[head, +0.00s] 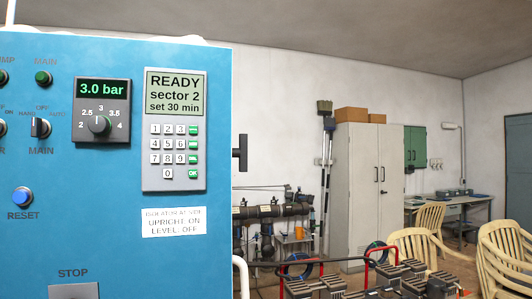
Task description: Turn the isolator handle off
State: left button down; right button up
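The isolator handle (243,153) is a dark grey bar on a short stem. It sticks out from the right side of the blue control panel (215,255), and its bar stands upright. A white label (174,222) on the panel front reads "ISOLATOR AT SIDE, UPRIGHT: ON, LEVEL: OFF". The display (173,93) reads "READY, sector 2, set 30 min". The panel's side face is hidden from this angle. Neither of my grippers is in view.
A keypad (174,150), a pressure dial (100,125), a blue RESET button (22,196) and a MAIN selector (41,127) are on the panel front. A white curved rail (241,275) stands by its lower right edge. Pipework (285,211) and chairs (415,245) are beyond.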

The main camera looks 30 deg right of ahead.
aim_at(242, 152)
jog(key=l, duration=0.45)
jog(key=k+l+u, duration=0.1)
jog(key=l, duration=0.4)
jog(key=k+l, duration=0.15)
jog(key=l, duration=0.3)
jog(key=k+l+u, duration=0.1)
jog(key=l, duration=0.35)
